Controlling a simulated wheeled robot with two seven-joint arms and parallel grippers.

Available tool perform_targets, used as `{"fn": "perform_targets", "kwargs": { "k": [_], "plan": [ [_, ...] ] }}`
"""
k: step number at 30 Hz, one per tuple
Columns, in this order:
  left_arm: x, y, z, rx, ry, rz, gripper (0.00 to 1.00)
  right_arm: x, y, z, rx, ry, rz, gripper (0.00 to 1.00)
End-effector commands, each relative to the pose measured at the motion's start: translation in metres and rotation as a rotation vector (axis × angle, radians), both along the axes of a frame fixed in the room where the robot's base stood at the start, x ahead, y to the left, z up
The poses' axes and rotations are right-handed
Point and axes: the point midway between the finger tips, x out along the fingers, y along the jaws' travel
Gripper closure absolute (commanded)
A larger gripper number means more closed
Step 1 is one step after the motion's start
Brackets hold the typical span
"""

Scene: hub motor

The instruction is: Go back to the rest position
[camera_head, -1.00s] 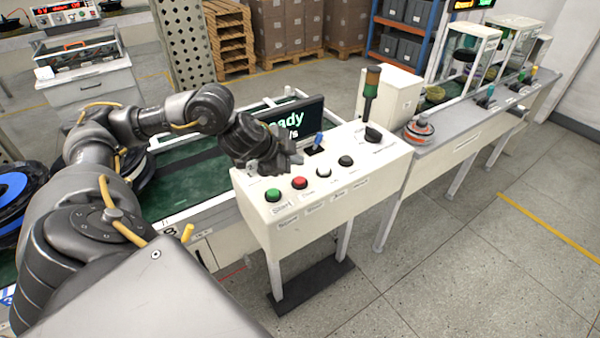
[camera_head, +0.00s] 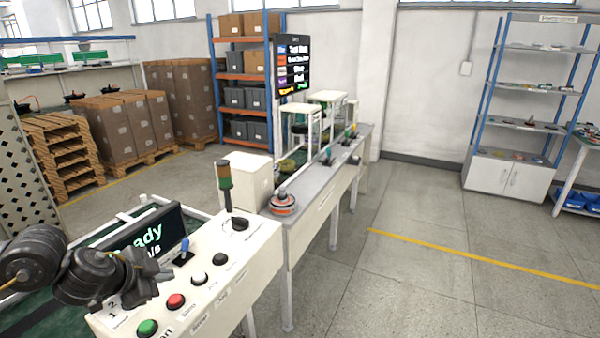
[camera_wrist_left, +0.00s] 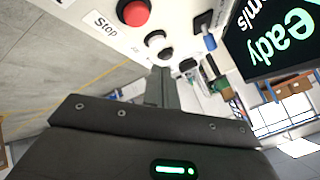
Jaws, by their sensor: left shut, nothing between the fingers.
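My left gripper (camera_head: 150,274) is above the left part of the white control box (camera_head: 245,250) in the head view, near the display. It is shut and empty. In the left wrist view its closed fingers (camera_wrist_left: 163,85) point toward the panel, with the red Stop button (camera_wrist_left: 133,12) and the display (camera_wrist_left: 272,38) close by. In the head view the box carries a green button (camera_head: 147,327), a red button (camera_head: 175,301), a white and a black button, and a blue-handled switch (camera_head: 184,247). My right gripper is not in view.
A signal tower (camera_head: 225,185) stands up from the box. A long grey bench (camera_head: 320,185) with an orange-ringed part (camera_head: 283,204) continues behind it. Pallets and cartons (camera_head: 130,122) are at the back left. The floor to the right is clear up to a shelf unit (camera_head: 515,130).

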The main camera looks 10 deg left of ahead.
Motion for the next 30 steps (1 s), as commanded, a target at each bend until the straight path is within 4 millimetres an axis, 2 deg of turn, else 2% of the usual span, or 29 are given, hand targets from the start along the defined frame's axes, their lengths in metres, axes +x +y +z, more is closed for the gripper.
{"fn": "perform_targets", "kwargs": {
  "k": [2,7,9,12,15,21,27,30],
  "plan": [
    [0.001,-0.023,-0.012,-0.02,-0.013,-0.037,1.0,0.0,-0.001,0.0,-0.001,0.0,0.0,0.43],
    [-0.003,-0.107,-0.046,-0.119,-0.095,-0.111,1.0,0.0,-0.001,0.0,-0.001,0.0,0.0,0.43],
    [-0.012,-0.139,-0.06,-0.176,-0.125,-0.09,1.0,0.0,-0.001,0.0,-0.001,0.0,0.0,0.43],
    [-0.03,-0.166,-0.08,-0.246,-0.131,-0.001,1.0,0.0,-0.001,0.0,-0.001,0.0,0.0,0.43],
    [-0.057,-0.174,-0.105,-0.294,-0.079,0.14,1.0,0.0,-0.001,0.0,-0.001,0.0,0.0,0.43],
    [-0.125,-0.162,-0.159,-0.314,0.125,0.409,1.0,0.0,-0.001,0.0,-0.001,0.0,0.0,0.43],
    [-0.195,-0.15,-0.198,-0.306,0.34,0.59,1.0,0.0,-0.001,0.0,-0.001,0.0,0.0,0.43],
    [-0.229,-0.146,-0.211,-0.304,0.439,0.661,1.0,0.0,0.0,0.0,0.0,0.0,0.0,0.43]
  ]
}}
